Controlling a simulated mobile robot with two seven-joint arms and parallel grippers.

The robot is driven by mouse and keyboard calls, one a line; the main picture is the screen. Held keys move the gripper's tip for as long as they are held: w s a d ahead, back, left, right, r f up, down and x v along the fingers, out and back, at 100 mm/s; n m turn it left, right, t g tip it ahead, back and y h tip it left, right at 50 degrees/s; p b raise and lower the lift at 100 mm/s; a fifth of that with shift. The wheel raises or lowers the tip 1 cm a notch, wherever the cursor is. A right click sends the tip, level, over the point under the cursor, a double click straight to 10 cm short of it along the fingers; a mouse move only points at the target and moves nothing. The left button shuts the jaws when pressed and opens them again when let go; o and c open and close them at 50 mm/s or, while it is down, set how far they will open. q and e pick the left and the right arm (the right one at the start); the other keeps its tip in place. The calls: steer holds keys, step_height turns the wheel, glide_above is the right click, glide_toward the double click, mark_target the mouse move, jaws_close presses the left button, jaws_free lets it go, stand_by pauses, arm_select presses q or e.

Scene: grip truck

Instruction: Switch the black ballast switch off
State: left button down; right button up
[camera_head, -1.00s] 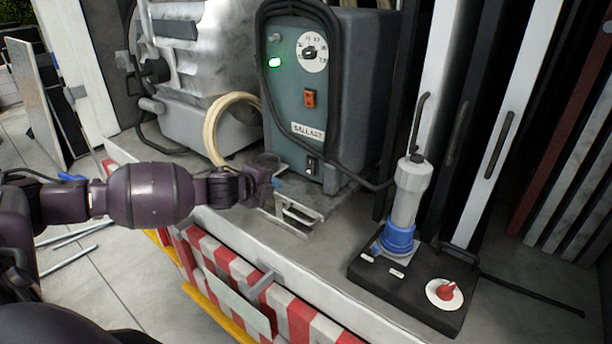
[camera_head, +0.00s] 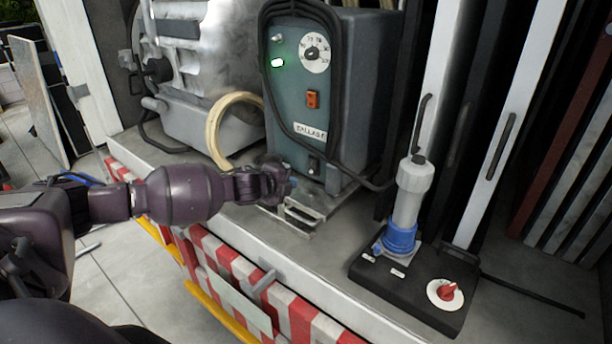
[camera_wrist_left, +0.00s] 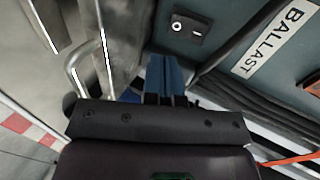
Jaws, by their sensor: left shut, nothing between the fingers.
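The ballast box (camera_head: 285,105) is a teal unit with a lit green lamp (camera_head: 277,63), a white dial and an orange switch (camera_head: 312,99). The small black ballast switch (camera_head: 314,165) sits low on its front, below the BALLAST label. In the left wrist view the switch (camera_wrist_left: 190,28) shows a white circle and a dash, just ahead of the fingers. Which side is pressed in is unclear. My left gripper (camera_head: 290,186) is shut and empty, below and left of the switch and apart from it. Its blue fingers (camera_wrist_left: 165,76) point toward the box. My right gripper is not in view.
A metal bracket with a handle (camera_head: 298,213) lies just under my left gripper. A black cable hangs along the box front. A pale coiled hose (camera_head: 214,130) is at left. A black base (camera_head: 410,291) with a red knob stands at right.

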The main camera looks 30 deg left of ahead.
mark_target(312, 170)
arm_select(q)
steer(key=shift+w+r+p+x, duration=0.1)
steer(key=shift+r+p+x, duration=0.1)
steer(key=shift+x, duration=1.05)
steer(key=shift+w+r+p+x, duration=0.1)
steer(key=shift+r+p+x, duration=0.05)
steer(key=shift+x, duration=1.15)
steer(key=shift+w+r+p+x, duration=0.1)
steer(key=shift+r+p+x, duration=0.1)
steer(key=shift+x, duration=1.05)
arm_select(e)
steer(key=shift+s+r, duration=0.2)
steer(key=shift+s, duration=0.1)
arm_select(q)
steer(key=shift+d, duration=0.1)
steer(key=shift+w+f+t+b, duration=0.15)
steer(key=shift+f+t+b, duration=0.2)
steer(key=shift+b, duration=0.85)
steer(key=shift+w+r, duration=0.1)
steer(key=shift+r, duration=0.25)
steer(key=shift+r+p, duration=0.9)
steer(key=shift+p, duration=0.3)
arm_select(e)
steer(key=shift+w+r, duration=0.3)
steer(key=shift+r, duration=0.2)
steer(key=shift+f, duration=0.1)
